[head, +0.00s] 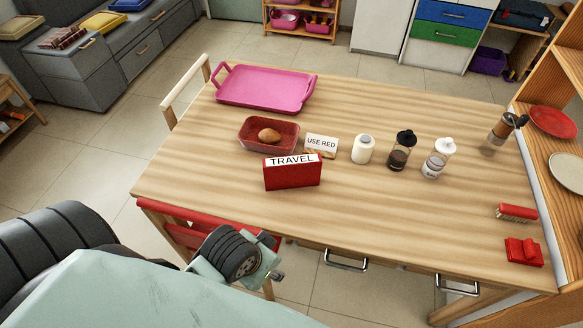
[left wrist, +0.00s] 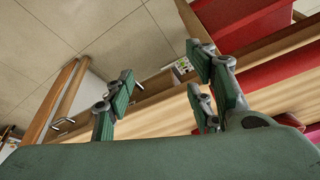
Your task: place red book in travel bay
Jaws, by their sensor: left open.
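A red, upright, book-like block (head: 292,174) stands on the table, with a white label reading TRAVEL along its top. I cannot tell whether the label is fixed to it or stands behind it. A small USE RED sign (head: 321,146) stands just behind it to the right. No separate bay is clear to me. My left gripper, in the left wrist view (left wrist: 160,88), is open with nothing between its fingers. In the head view its arm is low at the front, near the table's front edge and apart from the red block. My right gripper is out of view.
The wooden table (head: 400,220) is bare at the front middle. A red container (head: 253,146) with a brown, roundish item, a pink tray (head: 265,88), a white jar (head: 362,149) and two bottles stand behind. A red brush (head: 516,212) lies at right. Drawer handles (head: 346,261) project at the front.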

